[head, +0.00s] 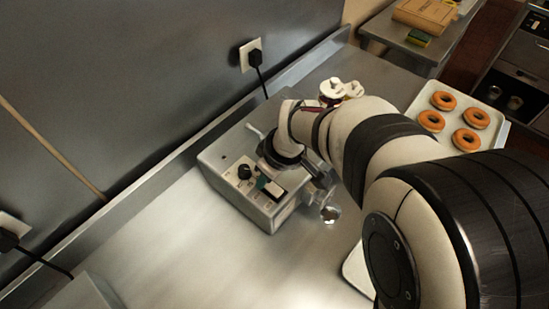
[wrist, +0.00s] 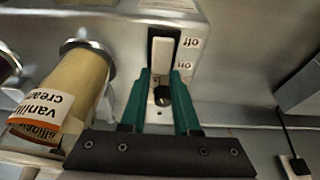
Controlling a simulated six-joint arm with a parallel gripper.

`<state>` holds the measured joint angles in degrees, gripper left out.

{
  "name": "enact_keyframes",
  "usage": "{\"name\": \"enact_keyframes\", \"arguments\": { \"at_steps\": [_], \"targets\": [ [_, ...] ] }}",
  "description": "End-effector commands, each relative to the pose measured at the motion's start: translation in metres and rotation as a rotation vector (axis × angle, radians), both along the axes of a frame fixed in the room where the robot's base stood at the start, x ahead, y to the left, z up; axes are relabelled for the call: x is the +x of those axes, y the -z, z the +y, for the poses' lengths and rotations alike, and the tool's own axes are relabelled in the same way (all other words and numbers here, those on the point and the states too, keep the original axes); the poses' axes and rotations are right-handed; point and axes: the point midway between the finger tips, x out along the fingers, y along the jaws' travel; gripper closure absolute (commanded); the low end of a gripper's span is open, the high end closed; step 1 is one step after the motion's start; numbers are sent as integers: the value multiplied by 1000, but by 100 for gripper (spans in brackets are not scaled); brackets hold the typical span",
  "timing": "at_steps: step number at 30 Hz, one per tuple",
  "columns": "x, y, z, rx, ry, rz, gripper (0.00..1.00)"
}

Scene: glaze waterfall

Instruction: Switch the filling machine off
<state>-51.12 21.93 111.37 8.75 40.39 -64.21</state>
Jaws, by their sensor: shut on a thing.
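The filling machine (head: 225,185), a grey metal box, stands on the steel counter. The black knob (wrist: 162,96) shows between the fingers. In the head view one green fingertip (head: 262,182) shows at the switch, and my arm hides part of the machine.
A cream tube (wrist: 70,90) labelled vanilla cream sits left of my fingers in the wrist view. A tray (head: 426,101) of doughnuts lies at the right. A black plug (head: 255,58) with a cord is in the wall socket.

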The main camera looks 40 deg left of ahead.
Motion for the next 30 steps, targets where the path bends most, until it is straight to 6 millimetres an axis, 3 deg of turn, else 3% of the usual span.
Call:
{"name": "enact_keyframes", "arguments": {
  "at_steps": [13,14,18,26,30],
  "targets": [
    [0,-2,-2,66,5,0,100],
    [0,-2,-2,66,5,0,65],
    [0,-1,-2,66,5,0,40],
    [0,-2,-2,65,5,-1,40],
    [1,-14,-6,68,4,-4,40]
  ]
}}
